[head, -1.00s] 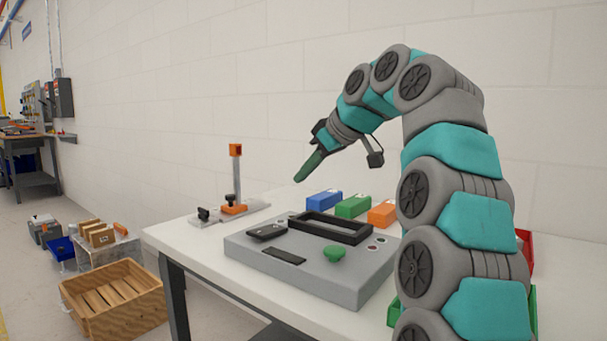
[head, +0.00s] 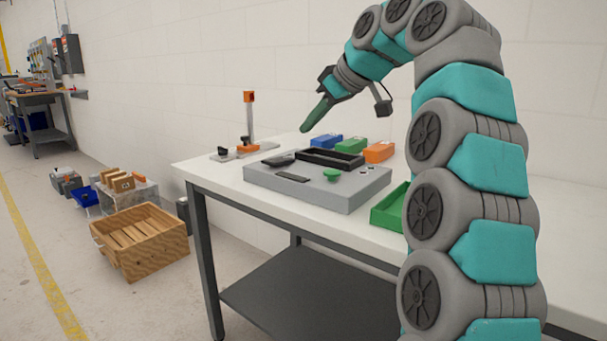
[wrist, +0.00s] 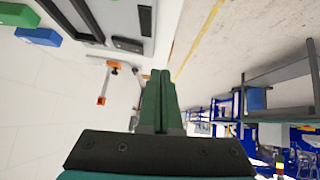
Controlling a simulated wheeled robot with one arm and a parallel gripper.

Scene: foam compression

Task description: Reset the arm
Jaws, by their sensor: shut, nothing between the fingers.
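My gripper (head: 316,116) is raised in the air above the workbench, pointing down and to the left, with its green fingers together and nothing between them. In the wrist view the closed fingers (wrist: 157,95) point away from the camera. The grey fixture box (head: 330,188) stands on the white bench below the gripper. It carries a black rectangular frame (head: 330,159), a green knob-like piece (head: 331,175) and dark flat parts. My arm hides part of the bench at the right.
Blue (head: 327,141), green (head: 351,146) and orange (head: 379,152) blocks stand behind the fixture. An orange-topped post stand (head: 249,115) is at the bench's left end. A green bin (head: 387,210) is beside my arm. A wooden crate (head: 140,240) sits on the floor.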

